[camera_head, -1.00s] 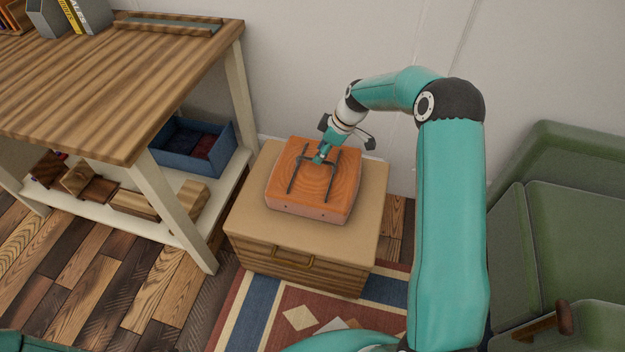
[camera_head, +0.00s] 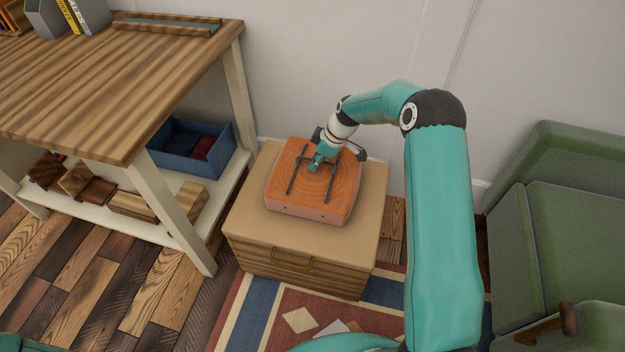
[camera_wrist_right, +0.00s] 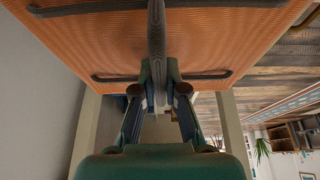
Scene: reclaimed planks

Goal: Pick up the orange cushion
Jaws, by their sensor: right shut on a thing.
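The orange cushion (camera_head: 338,193) is a square, thick block with a wood-grain-like top and a dark frame-like handle across it. It is over the tan top of a small cabinet (camera_head: 248,217); I cannot tell whether it touches that top. My right gripper (camera_head: 315,164) reaches down from behind and is shut on the cushion at the dark handle. In the right wrist view the fingers (camera_wrist_right: 158,88) close around a dark bar, with the orange surface (camera_wrist_right: 95,45) filling the upper part. My left gripper is not in view.
A wooden workbench (camera_head: 110,75) stands to the left, with a blue box (camera_head: 170,160) and wooden blocks on its lower shelf (camera_head: 215,215). A green armchair (camera_head: 570,230) is on the right. A wall stands close behind. A patterned rug (camera_head: 260,320) lies in front of the cabinet.

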